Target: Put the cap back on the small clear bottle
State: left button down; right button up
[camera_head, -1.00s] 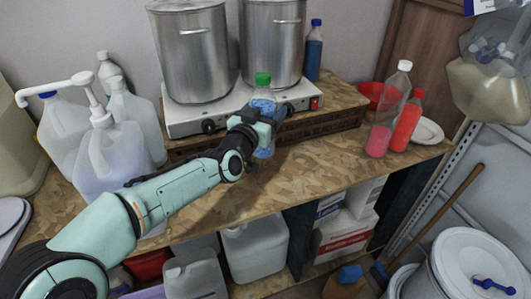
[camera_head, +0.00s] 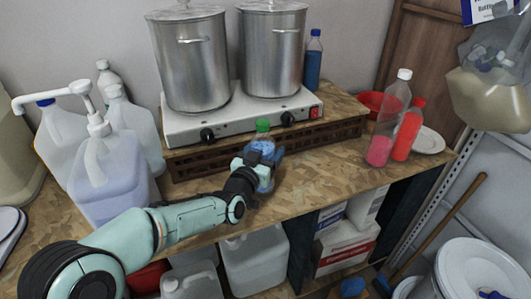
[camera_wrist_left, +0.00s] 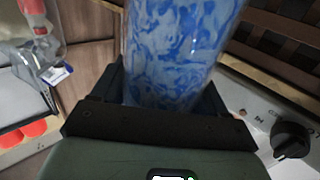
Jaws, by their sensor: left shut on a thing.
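A small clear bottle (camera_head: 263,148) with bluish contents and a green cap (camera_head: 263,126) on its top is upright in my left gripper (camera_head: 262,162). The gripper is shut around its body, in front of the raised wooden stand. I cannot tell whether the bottle's base touches the table. In the left wrist view, the bottle (camera_wrist_left: 175,50) shows a blue and white swirled body between the jaws (camera_wrist_left: 170,95); its top is out of that picture. My right gripper is not in view.
A hotplate (camera_head: 245,112) with two steel pots stands behind the bottle. White jugs (camera_head: 110,165) are at left. A pink bottle (camera_head: 380,150) and a red bottle (camera_head: 408,135) stand at right. The wooden tabletop (camera_head: 315,172) between is clear.

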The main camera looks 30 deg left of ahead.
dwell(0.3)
pick_arm(q)
jog(key=shift+f, duration=0.2)
grip_release()
jog(key=shift+r, duration=0.1)
jog(key=shift+s, duration=0.4)
jog(key=s, duration=0.3)
jog(key=s+b, duration=0.1)
jog(key=s, duration=0.3)
jog(key=s+d+b, duration=0.1)
jog(key=s, duration=0.3)
jog(key=shift+s, duration=0.15)
